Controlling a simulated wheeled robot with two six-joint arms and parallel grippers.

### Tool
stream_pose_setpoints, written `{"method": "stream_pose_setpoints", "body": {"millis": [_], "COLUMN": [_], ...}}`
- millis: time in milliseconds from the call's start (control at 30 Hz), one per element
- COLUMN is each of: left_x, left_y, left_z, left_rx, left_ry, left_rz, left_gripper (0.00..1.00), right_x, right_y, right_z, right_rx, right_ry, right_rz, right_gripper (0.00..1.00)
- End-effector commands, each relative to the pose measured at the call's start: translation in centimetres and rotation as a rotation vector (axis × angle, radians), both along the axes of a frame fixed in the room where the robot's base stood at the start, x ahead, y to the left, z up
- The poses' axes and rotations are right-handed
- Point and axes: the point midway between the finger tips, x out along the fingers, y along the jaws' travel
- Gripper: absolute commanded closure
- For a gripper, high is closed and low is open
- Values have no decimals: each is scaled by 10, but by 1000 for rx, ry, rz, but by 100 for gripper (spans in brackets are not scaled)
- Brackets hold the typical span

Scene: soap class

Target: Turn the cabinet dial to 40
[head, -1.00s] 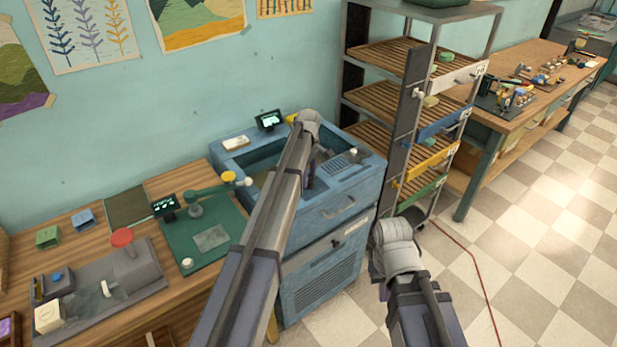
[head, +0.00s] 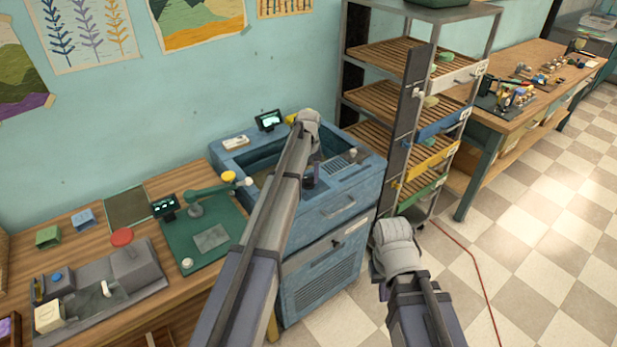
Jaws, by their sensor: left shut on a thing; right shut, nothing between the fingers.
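The blue cabinet (head: 345,208) stands in the middle of the head view, with an open basin in its top. My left gripper (head: 309,184) points down at the top front rim of the cabinet and is shut on a small dark thing there, which looks like the cabinet dial. My own arm covers much of it, and no scale or number can be read. A small display (head: 269,120) is lit at the cabinet's back edge. My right gripper (head: 376,272) is shut and empty, low in front of the cabinet's right side and mostly hidden behind its wrist.
A small knob (head: 353,154) and a slotted panel (head: 340,167) are on the cabinet's right top. A wooden bench (head: 200,272) with tools adjoins on the left. A slatted rack (head: 386,110) stands to the right. A red cable (head: 480,280) lies on the checkered floor.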

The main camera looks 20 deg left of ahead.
Motion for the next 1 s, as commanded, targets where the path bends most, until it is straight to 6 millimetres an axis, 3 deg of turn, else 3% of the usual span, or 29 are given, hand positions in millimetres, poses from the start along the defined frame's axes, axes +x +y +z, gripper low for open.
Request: {"method": "stream_pose_setpoints", "body": {"millis": [1000], "left_x": [0], "left_y": [0], "left_z": [0], "left_rx": [0], "left_ry": [0], "left_rz": [-964], "left_gripper": [100], "right_x": [0], "right_y": [0], "right_z": [0], "right_rx": [0], "right_ry": [0], "right_rz": [0], "right_gripper": [100]}}
